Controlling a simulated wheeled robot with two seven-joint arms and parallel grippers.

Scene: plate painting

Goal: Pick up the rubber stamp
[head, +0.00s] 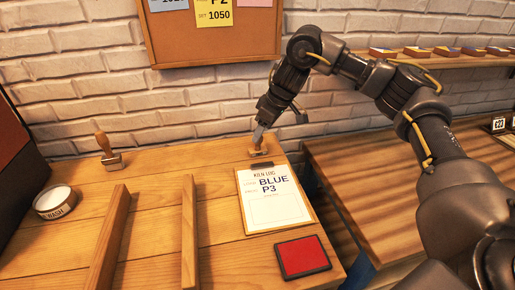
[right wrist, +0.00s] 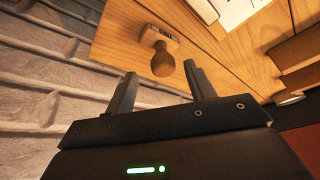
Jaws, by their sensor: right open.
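A rubber stamp (head: 260,151) with a wooden handle stands on the wooden bench just behind the clipboard. In the right wrist view its rounded handle (right wrist: 163,62) points toward me, at the opening between the fingertips. My right gripper (head: 259,136) is at the stamp and hides part of its handle in the head view. My right gripper's fingers (right wrist: 160,70) are open, with nothing clamped between them. I cannot tell whether they touch the handle. Another wooden-handled stamp (head: 110,158) stands at the back left of the bench. My left gripper is not in view.
Two wooden rails (head: 190,230) and a WASH pot (head: 55,203) are to the left. A brick wall (head: 110,90) closes the back.

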